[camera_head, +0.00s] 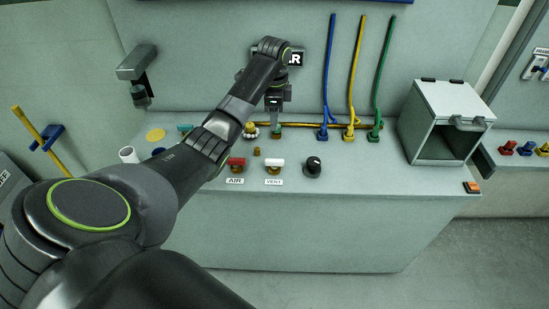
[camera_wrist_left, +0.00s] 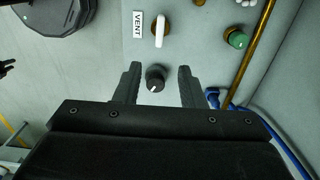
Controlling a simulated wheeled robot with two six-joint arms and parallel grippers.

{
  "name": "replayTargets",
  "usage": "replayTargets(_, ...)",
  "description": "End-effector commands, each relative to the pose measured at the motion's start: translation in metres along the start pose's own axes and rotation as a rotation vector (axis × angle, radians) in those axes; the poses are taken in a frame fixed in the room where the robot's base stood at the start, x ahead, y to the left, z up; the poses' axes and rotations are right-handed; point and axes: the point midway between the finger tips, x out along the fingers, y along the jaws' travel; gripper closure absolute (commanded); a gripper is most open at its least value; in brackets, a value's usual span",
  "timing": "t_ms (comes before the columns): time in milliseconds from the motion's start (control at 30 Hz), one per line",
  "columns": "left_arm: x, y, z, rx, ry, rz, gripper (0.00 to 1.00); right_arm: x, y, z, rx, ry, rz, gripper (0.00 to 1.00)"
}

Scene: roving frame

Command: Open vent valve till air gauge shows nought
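The vent valve has a white handle (camera_head: 274,162) with a brass base above a "VENT" label (camera_head: 274,182) on the bench panel. The handle also shows in the left wrist view (camera_wrist_left: 160,30), above and ahead of my fingers. My left gripper (camera_head: 275,118) points down over the panel, behind the vent valve in the head view. In the left wrist view its fingers (camera_wrist_left: 158,68) are apart with nothing held; a black knob (camera_wrist_left: 155,77) appears between them, contact not shown. My arm partly covers the "AIR" sign (camera_head: 294,58); no gauge face can be read.
A red-handled valve labelled "AIR" (camera_head: 236,163) stands left of the vent valve. A green knob (camera_wrist_left: 237,39) sits near a brass pipe. Blue, yellow and green hoses (camera_head: 358,75) rise behind. An open-fronted box (camera_head: 446,101) stands at the right.

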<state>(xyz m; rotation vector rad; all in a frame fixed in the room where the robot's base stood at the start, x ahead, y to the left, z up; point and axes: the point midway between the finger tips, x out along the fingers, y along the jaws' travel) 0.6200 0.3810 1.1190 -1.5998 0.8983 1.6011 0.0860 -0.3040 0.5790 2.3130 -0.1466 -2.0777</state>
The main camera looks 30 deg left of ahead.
Motion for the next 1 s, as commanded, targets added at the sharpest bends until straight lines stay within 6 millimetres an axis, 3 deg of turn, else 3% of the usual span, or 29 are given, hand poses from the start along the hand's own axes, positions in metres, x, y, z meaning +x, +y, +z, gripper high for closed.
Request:
replayTargets(833,0.095,0.0,0.0,-0.001,0.0,-0.001,0.64,0.093,-0.005,0.011,-0.001,0.0,0.003,0.64)
replayTargets(1000,0.125,0.001,0.0,-0.003,-0.001,0.004,0.64,0.079,-0.004,0.009,-0.001,-0.001,0.003,0.64)
